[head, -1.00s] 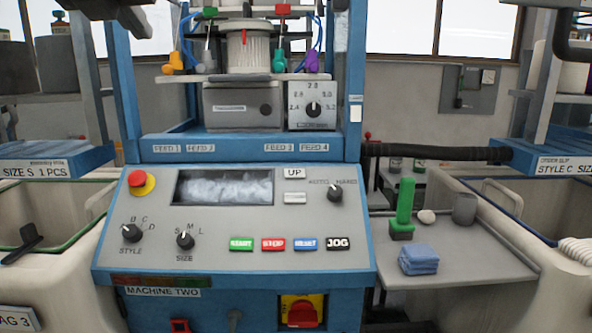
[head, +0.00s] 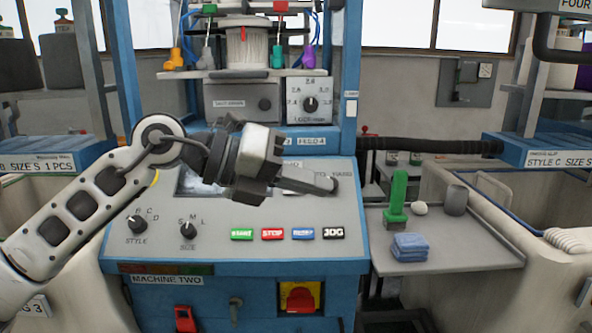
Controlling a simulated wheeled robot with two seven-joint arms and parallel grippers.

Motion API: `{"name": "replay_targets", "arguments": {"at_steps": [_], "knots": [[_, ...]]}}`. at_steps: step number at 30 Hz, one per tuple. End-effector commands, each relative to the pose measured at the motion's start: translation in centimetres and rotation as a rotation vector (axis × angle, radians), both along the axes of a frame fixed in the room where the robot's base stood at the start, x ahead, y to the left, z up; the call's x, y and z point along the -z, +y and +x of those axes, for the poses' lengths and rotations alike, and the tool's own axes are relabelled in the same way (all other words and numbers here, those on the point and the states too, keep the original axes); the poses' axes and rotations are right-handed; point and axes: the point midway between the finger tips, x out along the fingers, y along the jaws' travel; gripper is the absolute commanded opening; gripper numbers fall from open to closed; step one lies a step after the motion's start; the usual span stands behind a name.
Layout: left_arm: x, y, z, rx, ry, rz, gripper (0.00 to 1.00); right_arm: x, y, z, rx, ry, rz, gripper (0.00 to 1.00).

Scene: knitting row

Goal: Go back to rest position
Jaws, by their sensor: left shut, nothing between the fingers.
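My left gripper (head: 326,184) reaches in from the left, in front of the panel of the blue and grey machine (head: 265,262) labelled MACHINE TWO. Its fingers are shut and empty, pointing right. It hides much of the display window, the emergency stop and the upper right knob. The green START, red STOP, blue and black JOG buttons (head: 333,233) show below it. The STYLE knob (head: 137,224) and SIZE knob (head: 188,231) are in view at the lower left of the panel. My right gripper is not in view.
A grey side shelf (head: 460,248) at the right holds a green tool (head: 397,198), a folded blue cloth (head: 410,247) and a grey cup (head: 456,200). Pale bins stand on both sides. A black hose (head: 430,145) runs behind the shelf.

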Motion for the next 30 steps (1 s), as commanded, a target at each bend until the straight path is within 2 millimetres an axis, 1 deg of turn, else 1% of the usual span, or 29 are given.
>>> {"name": "replay_targets", "arguments": {"at_steps": [1,2,3,5,6,8,9,11,12,14,15,17,18,19,20,21,23,24,26,27,30], "knots": [[1.1,-1.3,-1.5,0.043,0.096,-0.137,0.00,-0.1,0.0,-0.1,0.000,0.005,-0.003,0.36],[1.3,-1.7,-2.1,0.059,0.146,-0.220,0.00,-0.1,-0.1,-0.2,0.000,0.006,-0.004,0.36],[1.6,-2.2,-2.9,0.069,0.216,-0.332,0.00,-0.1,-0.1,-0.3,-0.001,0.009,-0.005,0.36],[1.9,-2.2,-3.6,0.063,0.325,-0.496,0.00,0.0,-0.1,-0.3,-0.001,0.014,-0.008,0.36],[2.1,-2.0,-3.8,0.046,0.398,-0.605,0.00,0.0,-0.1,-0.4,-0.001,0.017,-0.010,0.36],[2.8,-1.2,-3.7,-0.001,0.514,-0.762,0.00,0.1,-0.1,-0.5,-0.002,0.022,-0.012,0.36],[3.5,-0.4,-3.5,-0.047,0.593,-0.863,0.00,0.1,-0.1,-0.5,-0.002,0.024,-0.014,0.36],[4.9,1.0,-3.0,-0.132,0.714,-1.005,0.00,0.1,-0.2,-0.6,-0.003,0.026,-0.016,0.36],[6.2,2.1,-2.6,-0.200,0.796,-1.094,0.00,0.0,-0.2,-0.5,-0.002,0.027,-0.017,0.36],[8.7,4.0,-2.2,-0.319,0.920,-1.214,0.00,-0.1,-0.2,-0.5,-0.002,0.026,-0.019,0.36],[10.8,5.3,-2.0,-0.410,1.004,-1.286,0.00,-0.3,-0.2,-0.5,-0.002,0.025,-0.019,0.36],[14.4,7.2,-2.2,-0.558,1.130,-1.378,0.00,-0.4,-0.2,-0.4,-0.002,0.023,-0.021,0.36],[17.0,8.5,-2.6,-0.662,1.215,-1.430,0.00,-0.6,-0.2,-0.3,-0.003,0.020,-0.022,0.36],[19.1,9.5,-3.2,-0.747,1.280,-1.462,0.00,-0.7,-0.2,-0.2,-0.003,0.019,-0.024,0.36],[21.1,10.3,-3.9,-0.828,1.341,-1.488,0.00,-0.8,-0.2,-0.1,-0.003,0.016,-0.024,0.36],[23.8,11.4,-5.1,-0.935,1.420,-1.514,0.00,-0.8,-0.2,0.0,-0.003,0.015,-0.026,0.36],[27.4,12.7,-7.2,-1.090,1.532,-1.537,0.00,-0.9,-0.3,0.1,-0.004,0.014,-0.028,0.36],[29.6,13.4,-8.7,-1.184,1.597,-1.542,0.00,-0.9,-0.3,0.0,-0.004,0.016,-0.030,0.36],[32.4,14.2,-11.1,-1.312,1.688,-1.540,0.00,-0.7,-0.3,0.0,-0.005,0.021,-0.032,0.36],[33.9,14.6,-12.7,-1.384,1.739,-1.533,0.00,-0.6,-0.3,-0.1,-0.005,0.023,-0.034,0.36],[36.5,15.3,-15.9,-1.522,1.838,-1.510,0.00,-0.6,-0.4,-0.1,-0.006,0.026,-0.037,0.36]]}}
